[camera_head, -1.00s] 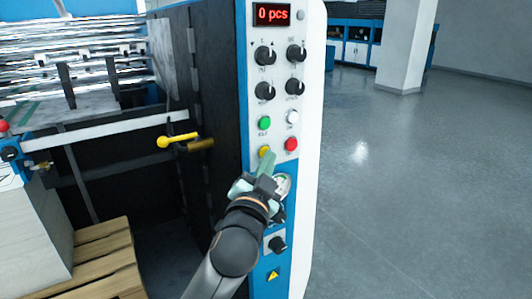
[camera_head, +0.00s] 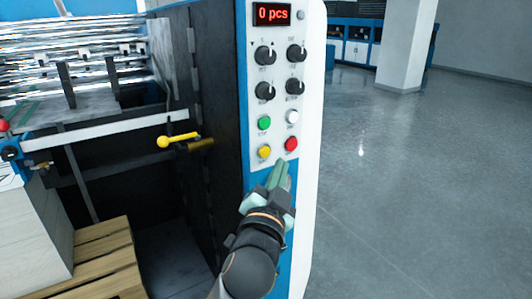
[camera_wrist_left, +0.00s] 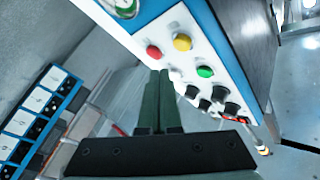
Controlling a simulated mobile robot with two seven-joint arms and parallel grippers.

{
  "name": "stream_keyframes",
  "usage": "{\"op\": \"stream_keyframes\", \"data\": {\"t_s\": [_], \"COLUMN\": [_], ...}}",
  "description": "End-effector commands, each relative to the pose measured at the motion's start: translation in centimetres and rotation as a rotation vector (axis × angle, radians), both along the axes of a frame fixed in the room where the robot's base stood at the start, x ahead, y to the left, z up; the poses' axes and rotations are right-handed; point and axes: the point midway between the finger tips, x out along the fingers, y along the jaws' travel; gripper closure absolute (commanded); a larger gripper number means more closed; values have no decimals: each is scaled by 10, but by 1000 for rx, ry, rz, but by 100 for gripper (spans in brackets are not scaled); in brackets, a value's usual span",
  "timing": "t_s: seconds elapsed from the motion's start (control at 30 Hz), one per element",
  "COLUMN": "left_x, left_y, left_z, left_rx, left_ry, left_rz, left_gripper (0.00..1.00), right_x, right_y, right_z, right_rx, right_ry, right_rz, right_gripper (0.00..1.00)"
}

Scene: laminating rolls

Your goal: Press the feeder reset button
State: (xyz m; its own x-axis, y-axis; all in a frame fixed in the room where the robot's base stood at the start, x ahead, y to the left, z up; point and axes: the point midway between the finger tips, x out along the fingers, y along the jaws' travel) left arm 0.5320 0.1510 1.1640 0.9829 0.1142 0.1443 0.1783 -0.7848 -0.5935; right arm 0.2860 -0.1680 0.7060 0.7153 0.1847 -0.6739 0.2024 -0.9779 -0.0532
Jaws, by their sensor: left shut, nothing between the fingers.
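The control panel (camera_head: 279,100) carries a green button (camera_head: 264,123), a white button (camera_head: 292,117), a yellow button (camera_head: 264,151) and a red button (camera_head: 291,144). Their labels are too small to read, so I cannot tell which is the feeder reset. My left gripper (camera_head: 281,165) is shut and empty, its fingertips just below the red button in the head view. In the left wrist view the closed fingers (camera_wrist_left: 159,73) point past the red button (camera_wrist_left: 153,51); the yellow (camera_wrist_left: 182,42) and green (camera_wrist_left: 205,71) buttons are clear of them. Contact cannot be seen.
Several black knobs (camera_head: 265,55) and a red "0 pcs" display (camera_head: 272,14) sit above the buttons. A yellow-knobbed lever (camera_head: 178,140) juts out left of the panel. A wooden pallet (camera_head: 105,265) lies at lower left. Open floor (camera_head: 430,190) is on the right.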

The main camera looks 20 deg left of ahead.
Motion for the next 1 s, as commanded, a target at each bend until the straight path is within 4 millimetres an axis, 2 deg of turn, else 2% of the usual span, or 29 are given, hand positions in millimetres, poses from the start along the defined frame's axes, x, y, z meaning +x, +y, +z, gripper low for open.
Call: {"op": "stream_keyframes", "data": {"t_s": [0.23,1.0], "left_x": [-13,-15], "left_y": [-17,-20], "left_z": [-1,-1], "left_rx": [-1,-5], "left_ry": [1,3], "left_rz": [0,-4], "left_gripper": [100,100], "right_x": [0,0], "right_y": [0,0], "right_z": [-1,-1], "right_rx": [0,0], "right_ry": [0,0], "right_rz": [0,0], "right_gripper": [31,31]}}
